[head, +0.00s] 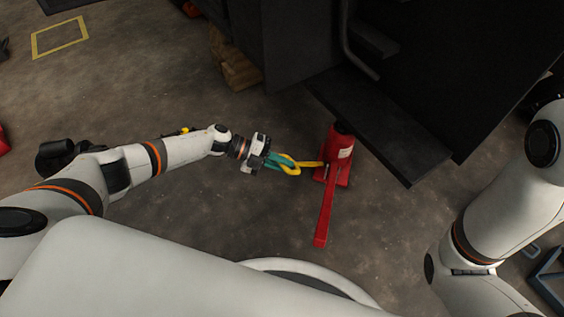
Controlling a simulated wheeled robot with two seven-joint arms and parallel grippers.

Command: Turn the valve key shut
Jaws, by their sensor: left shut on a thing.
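The yellow valve key (289,168) has a looped handle and a straight shaft that runs right to the base of a red bottle jack (339,151). My left gripper (274,161), with teal fingers, is shut on the looped end of the key, just left of the jack. The jack stands upright on the floor, and a long red handle (324,213) extends from it toward me. The far end of the key meets the jack low down, and the exact fit is too small to tell. My right arm is at the right edge, but its gripper is out of view.
The dark forklift body (420,70) fills the upper right, with a black step plate (380,125) overhanging close to the jack's top. Wooden blocks (234,66) lie by the forklift at the upper middle. The concrete floor left of the jack is mostly clear.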

